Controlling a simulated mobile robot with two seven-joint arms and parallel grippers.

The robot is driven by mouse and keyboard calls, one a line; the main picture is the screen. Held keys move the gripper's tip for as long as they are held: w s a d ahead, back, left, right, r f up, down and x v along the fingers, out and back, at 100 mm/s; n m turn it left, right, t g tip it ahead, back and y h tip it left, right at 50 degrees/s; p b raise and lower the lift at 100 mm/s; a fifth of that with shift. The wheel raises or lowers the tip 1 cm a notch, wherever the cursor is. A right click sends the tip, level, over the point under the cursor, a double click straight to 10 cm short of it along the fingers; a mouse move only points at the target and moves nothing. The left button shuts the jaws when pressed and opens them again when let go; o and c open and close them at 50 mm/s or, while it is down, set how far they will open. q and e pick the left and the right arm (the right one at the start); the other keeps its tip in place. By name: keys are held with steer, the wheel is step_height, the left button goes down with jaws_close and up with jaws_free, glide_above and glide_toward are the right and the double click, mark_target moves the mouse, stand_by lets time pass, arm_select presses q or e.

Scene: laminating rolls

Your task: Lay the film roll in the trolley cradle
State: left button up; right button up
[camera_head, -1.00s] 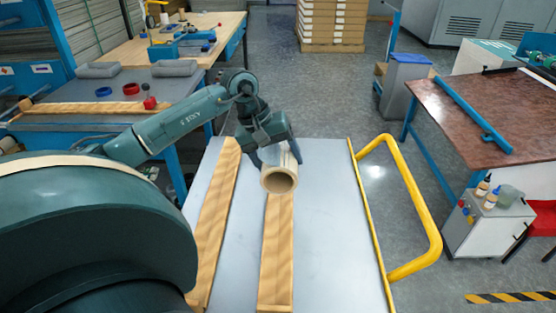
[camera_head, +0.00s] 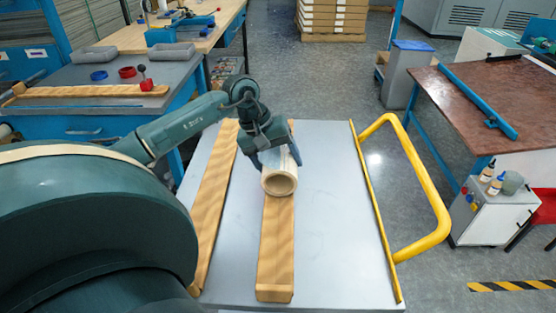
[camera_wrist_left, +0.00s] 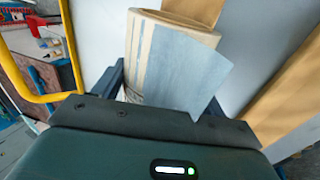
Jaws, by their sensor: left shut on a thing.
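The film roll (camera_head: 279,183) is a pale tube with an open hollow end facing me and bluish film wrapped on it. My left gripper (camera_head: 279,160) is shut on it from above. The roll is over the right wooden rail (camera_head: 276,245) of the trolley cradle; I cannot tell whether it touches the rail. The left wooden rail (camera_head: 211,205) is empty. In the left wrist view the roll (camera_wrist_left: 170,55) sits between the fingers with a loose film flap, and a wooden rail (camera_wrist_left: 285,95) runs at right. My right gripper is not in view.
The grey trolley top (camera_head: 335,220) is clear right of the rails, and a yellow handle (camera_head: 430,200) stands on its right side. A blue workbench (camera_head: 100,120) with trays is at left. A brown-topped table (camera_head: 480,105) and a white cabinet (camera_head: 490,212) are at right.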

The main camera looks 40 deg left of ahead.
arm_select(q)
steer(key=shift+f, duration=0.1)
steer(key=o, duration=1.2)
steer(key=shift+o, duration=0.2)
steer(key=v, duration=1.3)
